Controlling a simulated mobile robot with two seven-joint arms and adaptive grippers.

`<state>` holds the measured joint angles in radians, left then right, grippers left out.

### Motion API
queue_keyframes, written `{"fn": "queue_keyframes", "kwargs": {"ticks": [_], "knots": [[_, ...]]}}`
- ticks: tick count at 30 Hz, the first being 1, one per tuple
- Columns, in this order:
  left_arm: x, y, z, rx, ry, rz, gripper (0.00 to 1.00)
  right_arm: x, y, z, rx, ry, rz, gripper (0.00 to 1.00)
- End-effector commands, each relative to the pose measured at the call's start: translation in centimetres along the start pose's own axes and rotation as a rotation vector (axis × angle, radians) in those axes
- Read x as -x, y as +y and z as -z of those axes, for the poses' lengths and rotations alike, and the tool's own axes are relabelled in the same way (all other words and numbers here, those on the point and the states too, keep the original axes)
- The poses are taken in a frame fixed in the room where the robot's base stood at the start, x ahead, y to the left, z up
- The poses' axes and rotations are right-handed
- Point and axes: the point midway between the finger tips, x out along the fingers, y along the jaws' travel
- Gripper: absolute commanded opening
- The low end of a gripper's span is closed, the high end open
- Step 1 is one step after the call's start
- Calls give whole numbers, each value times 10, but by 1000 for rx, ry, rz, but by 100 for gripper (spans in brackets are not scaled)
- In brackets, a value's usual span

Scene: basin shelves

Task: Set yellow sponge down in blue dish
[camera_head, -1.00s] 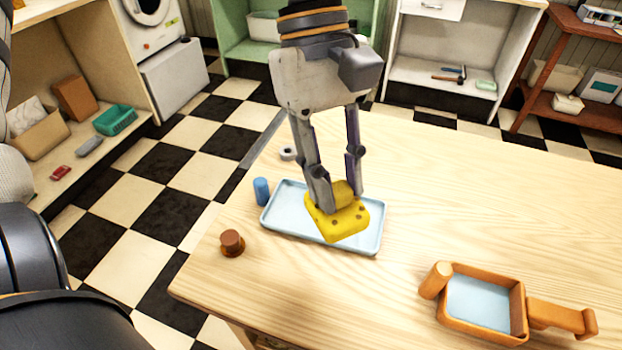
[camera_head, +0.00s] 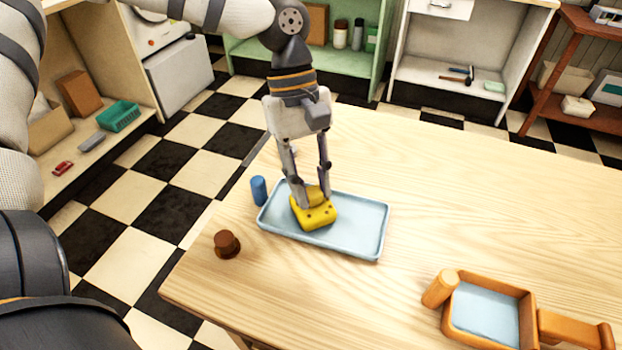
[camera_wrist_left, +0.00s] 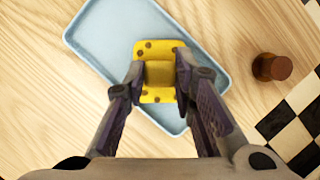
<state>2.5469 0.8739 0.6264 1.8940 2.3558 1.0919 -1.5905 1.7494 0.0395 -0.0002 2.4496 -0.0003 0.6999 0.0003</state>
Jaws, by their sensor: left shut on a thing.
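The yellow sponge (camera_head: 316,213) has dark spots and a raised grip block on top. My left gripper (camera_head: 312,193) is shut on this block from above. The sponge is over the left half of the light blue dish (camera_head: 355,225), a shallow rectangular tray on the wooden table. It looks at or very near the dish floor; I cannot tell if it touches. In the left wrist view the sponge (camera_wrist_left: 158,87) sits between the fingertips, inside the outline of the dish (camera_wrist_left: 110,40). My right gripper is not in view.
A blue cylinder (camera_head: 259,190) stands beside the dish's left end. A brown knob-like piece (camera_head: 227,244) is near the table's left edge. An orange-framed pan (camera_head: 487,312) with a handle and an orange cylinder (camera_head: 440,288) are at front right.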

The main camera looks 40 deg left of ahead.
Motion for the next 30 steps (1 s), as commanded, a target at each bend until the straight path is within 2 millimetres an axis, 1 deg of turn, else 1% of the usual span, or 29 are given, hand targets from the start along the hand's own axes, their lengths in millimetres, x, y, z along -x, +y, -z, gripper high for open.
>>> {"fn": "queue_keyframes", "kwargs": {"ticks": [1,2,3,4,12,14,17,24,27,30], "knots": [[-2,0,1,1,-2,2,0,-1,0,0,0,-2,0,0],[-2,0,1,1,-2,2,29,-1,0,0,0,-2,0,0],[-2,0,1,1,-2,1,38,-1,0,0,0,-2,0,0],[-2,0,1,1,-1,1,44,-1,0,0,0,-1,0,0],[-2,0,0,0,-1,1,44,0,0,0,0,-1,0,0],[2,0,-1,0,1,-1,44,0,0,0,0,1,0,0],[18,1,-1,1,0,-4,44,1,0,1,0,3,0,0],[84,1,0,1,0,-3,44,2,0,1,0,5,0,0],[104,1,0,2,-1,-1,44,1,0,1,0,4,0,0],[116,1,0,1,-1,0,44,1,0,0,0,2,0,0]]}}
